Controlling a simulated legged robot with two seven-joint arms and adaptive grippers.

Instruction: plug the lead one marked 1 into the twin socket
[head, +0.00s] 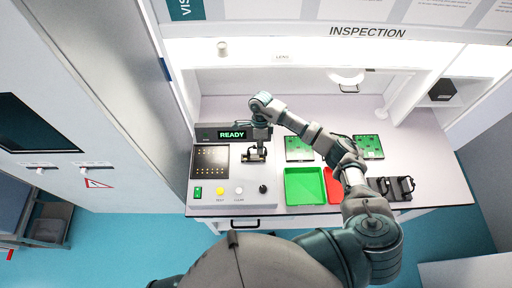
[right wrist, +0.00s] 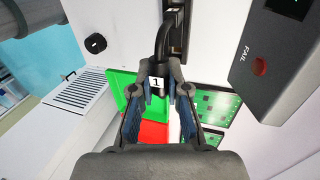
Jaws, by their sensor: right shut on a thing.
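My right gripper (head: 258,140) is above the tester panel, below the READY display in the head view. In the right wrist view, the right gripper (right wrist: 168,88) is shut on lead one, a black lead (right wrist: 162,45) with a white label marked 1. Its cable curves away towards the top of that view. The black twin socket (right wrist: 180,22) shows at the top of the right wrist view, behind the lead. The plug's tip is hidden, so I cannot tell whether it touches the socket. My left gripper is not in view.
The READY display (head: 232,135) stands close to my right gripper. A green tray (head: 304,187) and red tray (head: 334,189) lie to the right, below green circuit boards (head: 299,148). Black handled parts (head: 382,187) sit farther right. A black knob (head: 263,189) is on the tester panel.

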